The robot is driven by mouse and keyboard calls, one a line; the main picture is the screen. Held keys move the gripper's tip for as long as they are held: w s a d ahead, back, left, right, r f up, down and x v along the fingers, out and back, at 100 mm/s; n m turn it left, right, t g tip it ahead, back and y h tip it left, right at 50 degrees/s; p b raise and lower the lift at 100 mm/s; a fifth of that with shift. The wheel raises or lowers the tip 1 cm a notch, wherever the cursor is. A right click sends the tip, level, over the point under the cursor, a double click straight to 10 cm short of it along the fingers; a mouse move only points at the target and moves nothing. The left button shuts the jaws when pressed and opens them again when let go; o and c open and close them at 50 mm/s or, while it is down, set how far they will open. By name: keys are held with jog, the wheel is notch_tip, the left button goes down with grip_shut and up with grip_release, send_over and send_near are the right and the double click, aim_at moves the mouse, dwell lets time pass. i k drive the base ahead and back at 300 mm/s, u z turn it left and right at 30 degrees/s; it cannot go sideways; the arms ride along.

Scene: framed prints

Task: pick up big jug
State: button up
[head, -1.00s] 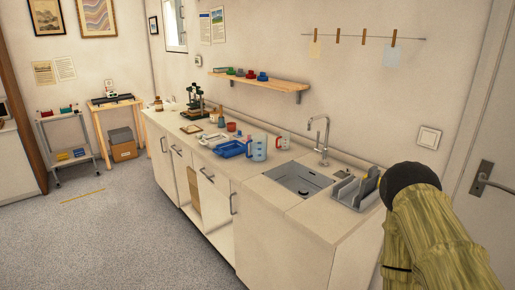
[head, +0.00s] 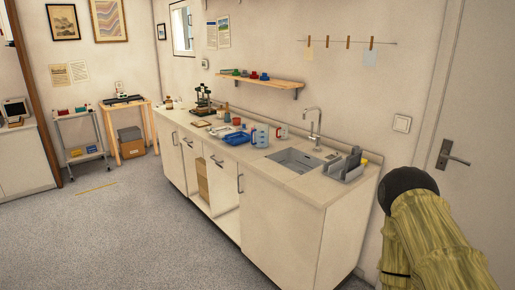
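A light blue jug (head: 260,136) stands upright on the counter, between the blue tray and the sink. A smaller whitish jug or cup with a red handle (head: 281,132) stands behind it to the right, near the wall. The light blue one looks the larger of the two. My arm shows at the lower right, well to the right of the jugs and nearer the camera. My gripper itself is not visible, so its state does not show.
The counter (head: 300,186) runs along the wall with a sink (head: 295,160), a tap (head: 314,125) and a grey rack (head: 345,166). A blue tray (head: 237,138) lies left of the jug. A wooden shelf (head: 262,81) hangs above. The grey floor (head: 130,235) in front is clear.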

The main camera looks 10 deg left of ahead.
aim_at(261, 131)
jog(key=z, duration=0.65)
jog(key=k, duration=0.15)
jog(key=u, duration=2.2)
jog(key=i, duration=2.5)
jog(key=z, duration=1.3)
jog(key=i, duration=0.6)
jog(key=z, duration=0.55)
